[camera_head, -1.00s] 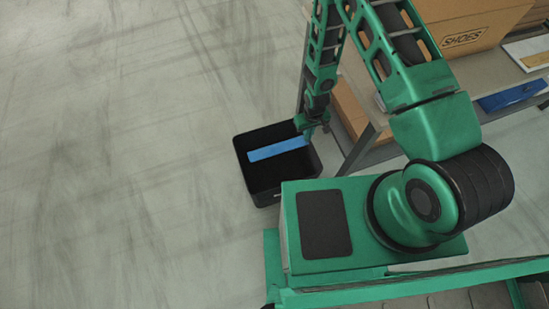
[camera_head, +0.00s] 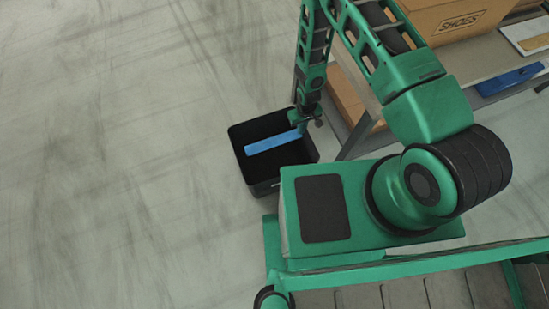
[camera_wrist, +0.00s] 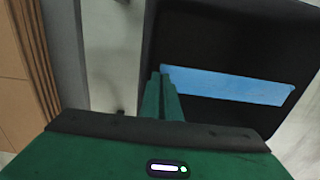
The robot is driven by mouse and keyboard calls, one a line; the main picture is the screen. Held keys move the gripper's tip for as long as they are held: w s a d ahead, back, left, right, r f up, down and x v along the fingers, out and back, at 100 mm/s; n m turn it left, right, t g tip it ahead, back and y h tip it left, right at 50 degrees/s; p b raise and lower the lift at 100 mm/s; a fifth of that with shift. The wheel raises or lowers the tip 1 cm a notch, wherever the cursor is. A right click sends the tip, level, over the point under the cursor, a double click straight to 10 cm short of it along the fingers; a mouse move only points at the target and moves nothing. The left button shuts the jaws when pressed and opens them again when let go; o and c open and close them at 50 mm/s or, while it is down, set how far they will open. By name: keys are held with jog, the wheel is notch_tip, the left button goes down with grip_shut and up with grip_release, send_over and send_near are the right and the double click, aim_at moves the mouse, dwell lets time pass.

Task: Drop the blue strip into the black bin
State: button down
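The blue strip (camera_head: 272,143) is long, flat and straight. In the head view it shows against the dark inside of the black bin (camera_head: 240,172), an open square bin on the floor. My gripper (camera_head: 299,125) is over the bin's right side, at the strip's right end. In the wrist view the fingers of my gripper (camera_wrist: 161,76) are close together on the near end of the strip (camera_wrist: 230,86), which sticks out to the right across the opening of the bin (camera_wrist: 220,22). The strip's height above the bin floor is hard to tell.
A shelf unit (camera_head: 484,65) stands right of the bin, with a cardboard box marked SHOES (camera_head: 455,22) on top and another box (camera_head: 347,92) lower down. A blue item (camera_head: 510,80) also lies there. The floor left of the bin is clear.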

jog(key=c, duration=1.9)
grip_release()
notch_tip(320, 180, up, 11)
jog(key=shift+f, duration=0.1)
jog(key=shift+w, duration=0.1)
